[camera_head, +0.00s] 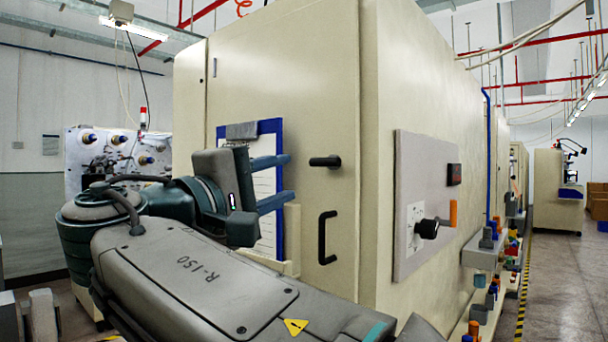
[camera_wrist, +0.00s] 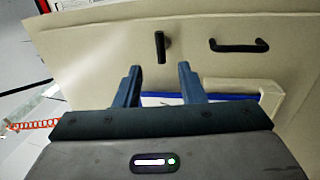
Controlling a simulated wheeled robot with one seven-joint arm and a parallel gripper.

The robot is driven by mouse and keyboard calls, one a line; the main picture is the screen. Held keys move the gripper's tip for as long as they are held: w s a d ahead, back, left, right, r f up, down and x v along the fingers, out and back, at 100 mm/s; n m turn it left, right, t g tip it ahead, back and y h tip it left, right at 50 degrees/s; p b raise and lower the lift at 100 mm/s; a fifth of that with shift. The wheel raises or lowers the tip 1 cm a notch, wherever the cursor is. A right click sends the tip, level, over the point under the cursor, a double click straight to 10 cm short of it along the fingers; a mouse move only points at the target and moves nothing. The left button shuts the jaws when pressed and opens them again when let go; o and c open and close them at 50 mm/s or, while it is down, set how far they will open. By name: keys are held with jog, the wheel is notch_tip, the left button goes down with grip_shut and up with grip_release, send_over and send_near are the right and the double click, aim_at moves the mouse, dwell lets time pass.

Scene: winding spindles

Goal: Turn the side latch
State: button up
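A short black latch handle (camera_head: 325,161) sits on the front door of the beige cabinet (camera_head: 285,90), pointing sideways in the head view. It also shows in the wrist view as a black latch (camera_wrist: 161,47), beyond my fingertips and roughly in line with the space between them. My gripper (camera_head: 290,178) has its two blue fingers spread apart, empty, with the tips just left of the latch in the head view. In the wrist view my gripper (camera_wrist: 158,68) is clear of the latch, with a visible gap.
A black C-shaped door handle (camera_head: 327,238) is below the latch. A blue clipboard (camera_head: 278,235) hangs behind my fingers. The cabinet's right side bears a black knob (camera_head: 428,228) and an orange switch (camera_head: 453,214). An aisle (camera_head: 555,285) runs at the right.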

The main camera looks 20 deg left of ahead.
jog(key=shift+v, duration=1.55)
jog(key=shift+w, duration=0.1)
